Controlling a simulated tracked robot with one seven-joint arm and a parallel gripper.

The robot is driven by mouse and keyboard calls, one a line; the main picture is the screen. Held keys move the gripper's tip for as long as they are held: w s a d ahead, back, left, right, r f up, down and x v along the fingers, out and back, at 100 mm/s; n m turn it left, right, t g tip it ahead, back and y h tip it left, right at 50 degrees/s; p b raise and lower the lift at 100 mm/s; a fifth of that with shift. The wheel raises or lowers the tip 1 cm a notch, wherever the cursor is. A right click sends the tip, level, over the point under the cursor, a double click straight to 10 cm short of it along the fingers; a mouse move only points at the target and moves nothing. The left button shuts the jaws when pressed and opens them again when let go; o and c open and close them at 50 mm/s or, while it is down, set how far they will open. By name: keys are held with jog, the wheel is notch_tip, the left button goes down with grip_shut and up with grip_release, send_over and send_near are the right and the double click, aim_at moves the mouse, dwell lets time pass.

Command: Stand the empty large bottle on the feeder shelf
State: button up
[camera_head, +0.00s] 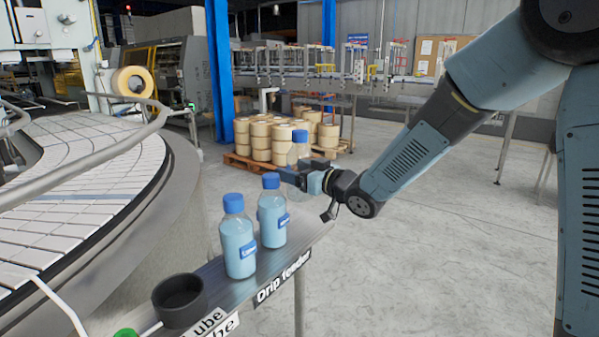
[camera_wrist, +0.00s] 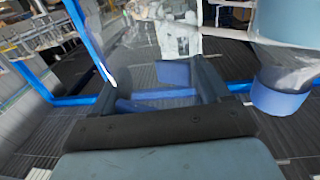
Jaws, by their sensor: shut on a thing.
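The empty large bottle (camera_head: 299,153) is clear with a blue cap and looks upright at the far end of the feeder shelf (camera_head: 232,284). My gripper (camera_head: 298,177) is shut around its body, coming from the right. The gripper and a filled bottle partly hide its lower part, so I cannot tell whether its base touches the shelf. Two bottles of light-blue liquid with blue caps, a nearer one (camera_head: 239,243) and a farther one (camera_head: 272,216), stand on the shelf.
A dark round cup (camera_head: 180,300) sits at the shelf's near end. A round conveyor table (camera_head: 185,205) with a metal rail borders the shelf on the left. The farther filled bottle is close to my gripper. Open floor (camera_head: 430,270) lies to the right.

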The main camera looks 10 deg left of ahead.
aim_at(296, 197)
jog(key=shift+f, duration=3.5)
jog(key=shift+f, duration=0.3)
jog(key=o, duration=1.1)
jog(key=shift+d, duration=0.1)
